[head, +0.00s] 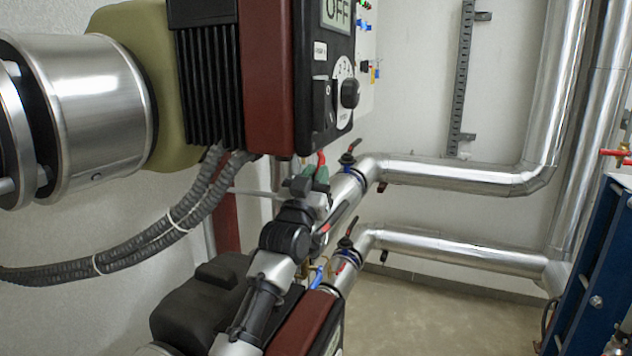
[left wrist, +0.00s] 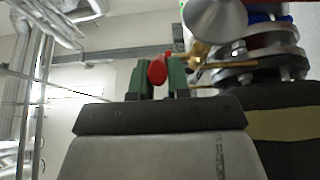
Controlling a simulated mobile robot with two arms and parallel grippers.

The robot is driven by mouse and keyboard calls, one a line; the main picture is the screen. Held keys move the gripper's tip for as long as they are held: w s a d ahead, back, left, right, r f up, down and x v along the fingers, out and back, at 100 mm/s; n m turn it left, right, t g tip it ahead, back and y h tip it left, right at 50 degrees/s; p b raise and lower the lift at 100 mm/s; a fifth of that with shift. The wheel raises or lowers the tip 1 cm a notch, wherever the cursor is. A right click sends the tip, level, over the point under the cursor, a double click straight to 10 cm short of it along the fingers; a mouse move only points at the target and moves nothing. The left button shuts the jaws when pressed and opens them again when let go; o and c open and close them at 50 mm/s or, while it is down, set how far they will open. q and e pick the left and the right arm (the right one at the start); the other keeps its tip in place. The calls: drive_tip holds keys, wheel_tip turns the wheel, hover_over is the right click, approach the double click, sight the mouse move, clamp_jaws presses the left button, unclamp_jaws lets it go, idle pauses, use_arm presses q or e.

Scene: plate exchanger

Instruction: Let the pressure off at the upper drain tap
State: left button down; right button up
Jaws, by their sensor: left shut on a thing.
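The upper drain tap (left wrist: 196,57) is a small brass tap with a red lever (left wrist: 157,71), beside a flanged metal fitting in the left wrist view. My left gripper (left wrist: 158,82) has green fingers on both sides of the red lever and is shut on it. In the head view, the left gripper (head: 318,177) is small and partly hidden behind my wrist. A bit of the red lever (head: 321,157) shows just above the green fingers. The tap's brass body is hidden there. My right gripper is not in view.
A dark red pump box (head: 266,75) with an OFF display hangs close above my left arm. Insulated silver pipes (head: 450,171) run along the back wall. Black-handled valves (head: 346,158) stand close by. A blue frame (head: 590,270) is at the right, with floor free between.

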use_arm(q)
drive_tip(key=shift+r, duration=0.1)
drive_tip(key=c, duration=1.1)
unclamp_jaws()
drive_tip(key=shift+s+a+f, duration=0.1)
drive_tip(key=shift+s+f, duration=0.15)
drive_tip(key=shift+f, duration=0.05)
drive_tip(key=b+v, duration=0.3)
drive_tip(key=v, duration=0.7)
drive_tip(key=shift+s, duration=0.1)
